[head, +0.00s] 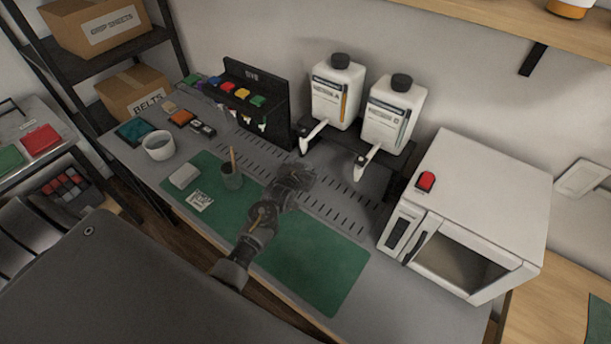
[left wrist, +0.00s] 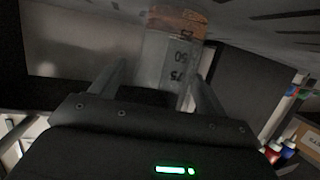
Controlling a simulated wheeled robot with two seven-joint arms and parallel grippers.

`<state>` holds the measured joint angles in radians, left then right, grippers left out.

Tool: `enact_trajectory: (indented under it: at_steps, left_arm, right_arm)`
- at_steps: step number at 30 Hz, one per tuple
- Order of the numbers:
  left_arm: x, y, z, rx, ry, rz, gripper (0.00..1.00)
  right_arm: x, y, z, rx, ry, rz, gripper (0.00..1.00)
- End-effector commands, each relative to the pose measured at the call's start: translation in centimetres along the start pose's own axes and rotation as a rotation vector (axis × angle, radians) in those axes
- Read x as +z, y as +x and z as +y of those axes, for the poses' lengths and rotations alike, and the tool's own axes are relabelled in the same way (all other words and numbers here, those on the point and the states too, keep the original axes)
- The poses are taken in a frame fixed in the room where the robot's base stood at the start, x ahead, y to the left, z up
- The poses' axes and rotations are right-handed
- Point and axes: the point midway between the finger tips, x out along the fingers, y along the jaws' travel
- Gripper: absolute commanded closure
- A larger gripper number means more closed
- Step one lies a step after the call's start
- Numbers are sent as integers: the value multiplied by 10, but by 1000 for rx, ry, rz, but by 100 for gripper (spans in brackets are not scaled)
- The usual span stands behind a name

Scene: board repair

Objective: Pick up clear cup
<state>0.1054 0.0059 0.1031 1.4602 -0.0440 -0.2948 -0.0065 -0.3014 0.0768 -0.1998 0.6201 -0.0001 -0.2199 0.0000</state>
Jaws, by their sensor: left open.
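A clear cup (left wrist: 172,62) with printed marks and an orange-brown layer at its base shows upside down in the left wrist view, on the slotted grey surface. My left gripper (left wrist: 160,82) is open, with one finger on each side of the cup in that view. I cannot tell whether the fingers touch it. In the head view my left gripper (head: 295,179) is over the slotted part of the bench, and I cannot make out this cup there. My right gripper is not in view.
A white oven (head: 475,205) is at right. A black dye rack (head: 262,98) and white tub (head: 159,147) are left.

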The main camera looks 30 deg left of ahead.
Motion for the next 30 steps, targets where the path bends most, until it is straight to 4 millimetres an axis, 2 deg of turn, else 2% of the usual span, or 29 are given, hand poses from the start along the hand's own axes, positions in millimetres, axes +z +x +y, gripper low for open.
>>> enact_trajectory:
  at_steps: [3, 13, 23, 30]
  left_arm:
    - [0, 0, 0, 0, 0, 0, 27]
    - [0, 0, 0, 0, 0, 0, 71]
    - [-1, -1, 0, 0, 0, 1, 72]
    - [-8, -3, 0, 0, 0, 2, 72]
  right_arm:
    - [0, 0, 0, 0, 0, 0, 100]
    - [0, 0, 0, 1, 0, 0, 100]
    - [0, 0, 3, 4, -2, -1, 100]
    - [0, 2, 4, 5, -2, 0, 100]
